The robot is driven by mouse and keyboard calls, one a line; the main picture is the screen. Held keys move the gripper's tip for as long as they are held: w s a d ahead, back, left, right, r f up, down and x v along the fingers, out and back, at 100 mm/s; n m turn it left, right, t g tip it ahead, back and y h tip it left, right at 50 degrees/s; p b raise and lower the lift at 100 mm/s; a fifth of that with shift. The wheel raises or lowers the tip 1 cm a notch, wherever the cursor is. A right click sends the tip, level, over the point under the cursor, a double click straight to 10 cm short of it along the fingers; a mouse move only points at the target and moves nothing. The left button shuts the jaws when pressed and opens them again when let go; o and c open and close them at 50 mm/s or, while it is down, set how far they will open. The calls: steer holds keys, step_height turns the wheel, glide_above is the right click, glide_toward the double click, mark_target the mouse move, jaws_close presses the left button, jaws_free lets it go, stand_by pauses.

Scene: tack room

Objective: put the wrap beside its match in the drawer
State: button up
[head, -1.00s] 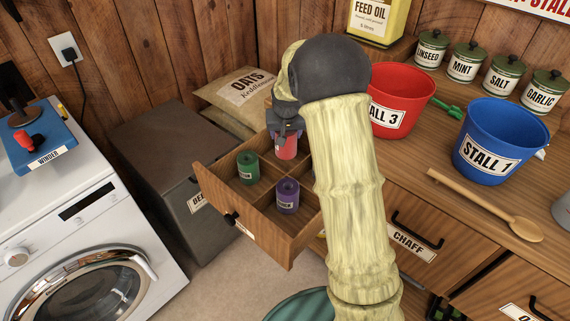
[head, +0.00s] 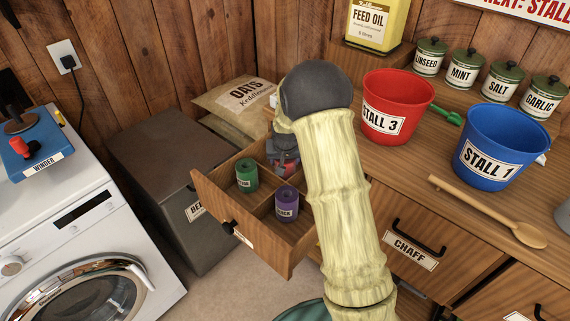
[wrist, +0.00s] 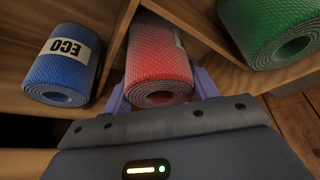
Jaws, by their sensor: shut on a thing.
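My gripper (head: 284,160) is down in the open wooden drawer (head: 268,250), shut on a red rolled wrap (wrist: 158,60). In the wrist view the wrap sits between the two fingers; the head view mostly hides it behind my gripper and arm. A blue wrap labelled ECO (wrist: 62,65) lies left of it in the wrist view, across a divider. A green wrap (head: 246,173) stands in the left compartment and also shows at the right of the wrist view (wrist: 270,30). A purple wrap (head: 286,203) stands in the near compartment.
Wooden dividers split the drawer. The counter holds a red STALL 3 bucket (head: 392,105), a blue STALL 1 bucket (head: 500,150), and a wooden spoon (head: 485,212). A grey bin (head: 165,160) and OATS sack (head: 235,100) stand beside the drawer, with a washing machine (head: 75,250) further left.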

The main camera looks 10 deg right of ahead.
steer(key=shift+s+x, duration=0.2)
steer(key=shift+x, duration=0.75)
steer(key=shift+s+a, duration=0.2)
steer(key=shift+a, duration=0.05)
steer(key=o, duration=1.1)
steer(key=shift+d, duration=0.25)
steer(key=shift+s+a+r, duration=0.1)
steer(key=shift+s+r, duration=0.05)
steer(key=shift+r, duration=0.45)
steer(key=p+v, duration=0.1)
steer(key=v, duration=0.9)
steer(key=shift+s+r, duration=0.25)
steer(key=shift+r, duration=0.1)
steer(key=shift+a, duration=0.1)
